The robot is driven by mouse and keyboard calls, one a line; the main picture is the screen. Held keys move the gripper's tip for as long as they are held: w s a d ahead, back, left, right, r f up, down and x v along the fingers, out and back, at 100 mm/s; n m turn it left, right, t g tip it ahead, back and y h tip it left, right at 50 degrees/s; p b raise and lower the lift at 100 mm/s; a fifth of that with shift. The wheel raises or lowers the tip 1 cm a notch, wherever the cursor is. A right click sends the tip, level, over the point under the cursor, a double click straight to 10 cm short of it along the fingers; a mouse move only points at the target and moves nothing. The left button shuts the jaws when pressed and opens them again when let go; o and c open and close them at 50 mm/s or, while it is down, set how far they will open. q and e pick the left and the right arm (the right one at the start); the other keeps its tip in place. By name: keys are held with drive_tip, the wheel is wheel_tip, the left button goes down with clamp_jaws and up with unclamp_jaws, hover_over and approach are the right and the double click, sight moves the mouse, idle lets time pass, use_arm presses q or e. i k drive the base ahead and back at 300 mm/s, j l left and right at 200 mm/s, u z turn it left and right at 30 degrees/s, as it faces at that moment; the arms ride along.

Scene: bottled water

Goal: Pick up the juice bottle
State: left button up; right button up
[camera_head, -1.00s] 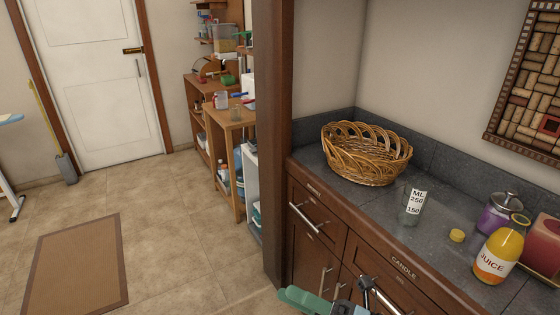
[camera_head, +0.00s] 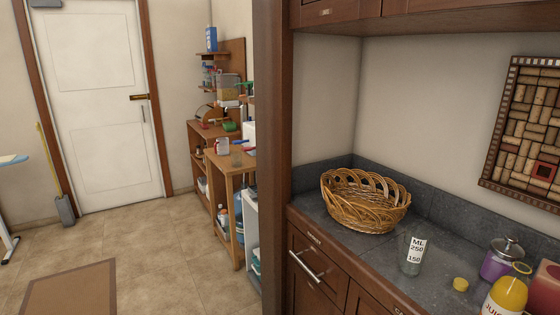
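The juice bottle (camera_head: 506,296) stands upright on the dark countertop at the lower right. It is orange-yellow with a white label, and its lower part is cut off by the picture's bottom edge. A yellow cap (camera_head: 460,284) lies on the counter to its left, and the bottle's top looks open. Neither of my grippers shows in the current view.
A wicker basket (camera_head: 366,201) stands at the back left of the counter (camera_head: 330,215). A measuring glass (camera_head: 412,254), a purple lidded jar (camera_head: 502,259) and a pink object (camera_head: 545,288) stand near the bottle. A wooden post (camera_head: 272,150) borders the counter's left side.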

sight(509, 295)
drive_tip(key=z, duration=1.5)
drive_tip(key=j, duration=0.55)
drive_tip(key=i+j, duration=0.15)
drive_tip(key=j, duration=0.4)
